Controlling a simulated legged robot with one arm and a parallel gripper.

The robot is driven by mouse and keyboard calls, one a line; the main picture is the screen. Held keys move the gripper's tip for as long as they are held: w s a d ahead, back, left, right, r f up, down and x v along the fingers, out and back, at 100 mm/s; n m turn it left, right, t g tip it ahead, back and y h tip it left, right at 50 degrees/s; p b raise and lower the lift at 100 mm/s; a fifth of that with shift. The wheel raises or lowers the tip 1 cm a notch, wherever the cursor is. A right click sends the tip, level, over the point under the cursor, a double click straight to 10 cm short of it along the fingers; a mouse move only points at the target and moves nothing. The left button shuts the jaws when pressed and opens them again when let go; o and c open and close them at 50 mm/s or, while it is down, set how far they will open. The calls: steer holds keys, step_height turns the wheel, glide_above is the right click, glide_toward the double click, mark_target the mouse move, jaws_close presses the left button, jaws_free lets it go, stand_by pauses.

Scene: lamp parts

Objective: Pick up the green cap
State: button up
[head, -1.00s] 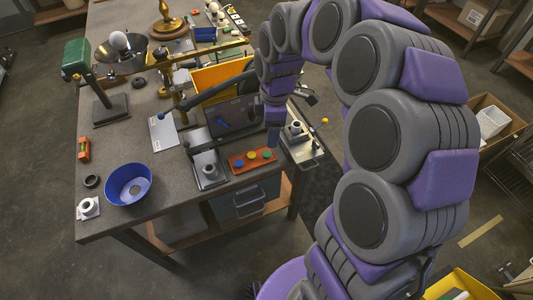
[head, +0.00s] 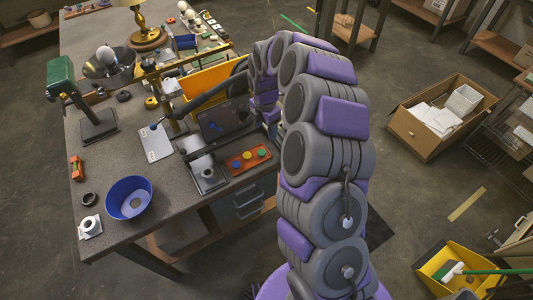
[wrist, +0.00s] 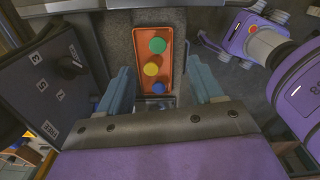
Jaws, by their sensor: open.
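The green cap (wrist: 158,45) sits at the far end of a small orange-red tray (wrist: 166,60) in the wrist view. A yellow cap (wrist: 151,69) and a blue cap (wrist: 158,88) sit in a row with it, nearer to me. In the head view the green cap (head: 262,153) is at the tray's right end. My gripper (wrist: 161,84) is open and empty, its two blue-grey fingers apart on either side of the tray's near end. The green cap lies beyond the fingertips. In the head view my arm mostly hides the gripper.
A dark panel (wrist: 45,85) with labels stands close to the left finger in the wrist view. A blue bowl (head: 129,198) and a green lamp head (head: 60,76) are farther left on the workbench.

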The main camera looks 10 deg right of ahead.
steer(key=b, duration=0.1)
glide_above(262, 153)
steer(key=a, duration=0.2)
steer(key=f, duration=0.6)
steer(key=shift+w+a+f, duration=0.1)
steer(key=shift+w+f, duration=0.15)
steer(key=shift+f, duration=0.1)
steer(key=d+f, duration=0.1)
steer(key=d+f+b, duration=0.1)
steer(key=d, duration=0.1)
steer(key=shift+d+f, duration=0.3)
steer(key=f, duration=0.1)
steer(key=a+f, duration=0.1)
steer(key=f+b, duration=0.1)
steer(key=shift+a+f, duration=0.1)
steer(key=shift+a, duration=0.25)
steer(key=shift+s+a, duration=0.2)
steer(key=shift+a, duration=0.2)
steer(key=shift+s+d, duration=0.15)
steer(key=shift+d, duration=0.45)
steer(key=c, duration=1.1)
